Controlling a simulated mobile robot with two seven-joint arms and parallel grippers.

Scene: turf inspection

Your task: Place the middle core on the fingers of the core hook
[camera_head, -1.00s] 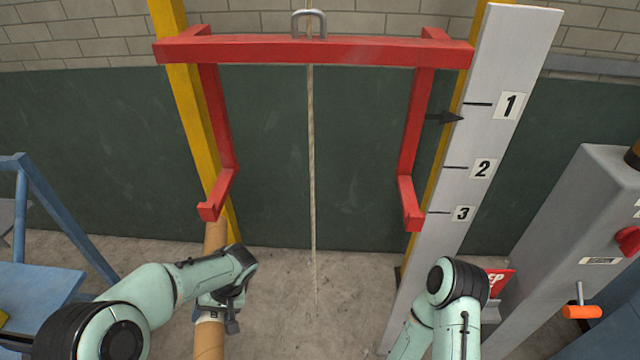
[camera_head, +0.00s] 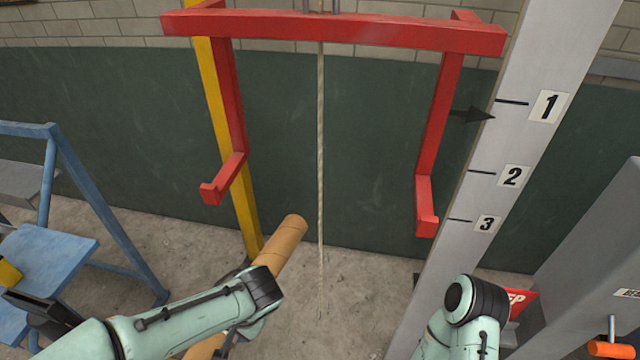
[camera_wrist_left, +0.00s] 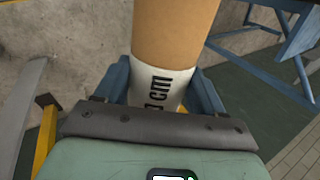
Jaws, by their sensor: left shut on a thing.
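The core, a long tan tube (camera_head: 283,246), slants up and to the right in the head view, below the hook. In the head view my left forearm hides the grip and part of the tube. The core hook is a red frame (camera_head: 335,28) with two fingers, left (camera_head: 222,180) and right (camera_head: 426,208), both empty. The core's upper end is apart from both fingers. My right arm shows at lower right; its gripper is out of sight.
A rope (camera_head: 321,150) hangs between the hook's fingers. A grey scale post (camera_head: 530,120) marked 1 to 3 stands at right, a black pointer (camera_head: 472,115) beside it near 1. A yellow post (camera_head: 228,130) stands behind the hook's left side. A blue stand (camera_head: 45,255) is at left.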

